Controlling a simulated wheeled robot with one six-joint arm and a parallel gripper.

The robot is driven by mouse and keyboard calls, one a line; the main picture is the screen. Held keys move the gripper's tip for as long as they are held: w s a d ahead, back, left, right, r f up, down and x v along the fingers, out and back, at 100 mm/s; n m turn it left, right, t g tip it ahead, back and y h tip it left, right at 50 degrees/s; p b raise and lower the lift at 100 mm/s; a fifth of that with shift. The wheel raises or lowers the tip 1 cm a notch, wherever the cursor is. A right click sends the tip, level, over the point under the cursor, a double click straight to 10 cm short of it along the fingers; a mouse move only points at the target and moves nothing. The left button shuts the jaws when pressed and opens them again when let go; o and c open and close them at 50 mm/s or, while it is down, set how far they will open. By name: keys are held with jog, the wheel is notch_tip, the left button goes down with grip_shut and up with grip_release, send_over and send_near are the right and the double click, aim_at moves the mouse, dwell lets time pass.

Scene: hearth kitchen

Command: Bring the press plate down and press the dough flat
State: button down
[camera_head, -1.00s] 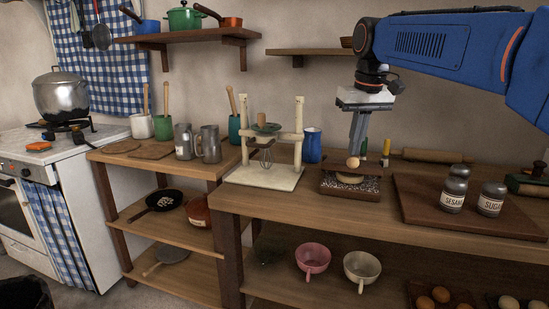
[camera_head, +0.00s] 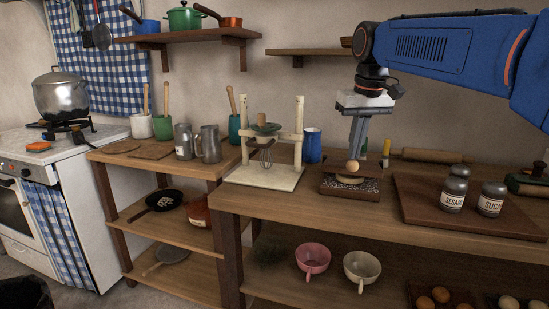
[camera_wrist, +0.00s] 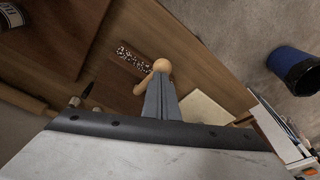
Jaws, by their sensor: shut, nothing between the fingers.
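I cannot tell how much of that piece is press plate and how much is dough. My gripper (camera_head: 354,157) points down with its fingers together and empty, its tips at the knob and seemingly touching it. In the wrist view the knob (camera_wrist: 162,66) shows just past the fingertips, beside the speckled surface (camera_wrist: 135,58).
A rolling pin (camera_head: 432,156) lies behind.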

aim_at(354, 163)
jog(key=shift+s+a+f, duration=0.1)
jog(key=shift+s+f, duration=0.15)
jog(key=shift+f, duration=0.55)
jog(key=shift+s+a+f, duration=0.1)
jog(key=shift+s+f, duration=0.1)
jog(key=shift+f, duration=0.6)
jog(key=shift+s+f, duration=0.25)
jog(key=shift+f, duration=0.55)
dwell(2.8)
jog(key=shift+r, duration=0.1)
jog(key=shift+r, duration=3.9)
jog(key=s+d+f+t, duration=0.1)
jog(key=s+d+f, duration=0.2)
jog(key=s+f, duration=0.6)
jog(key=s+d+f+m, duration=0.1)
jog(key=s+d+f, duration=0.1)
jog(key=s+f, duration=0.7)
jog(key=s+d+f+m+t, duration=0.1)
jog(key=s+d+f, duration=0.2)
jog(key=s+f, duration=0.6)
notch_tip(354, 163, down, 2)
jog(key=shift+s+d+f+t, duration=0.15)
jog(key=shift+s+d+t, duration=0.15)
jog(key=shift+s+d, duration=0.05)
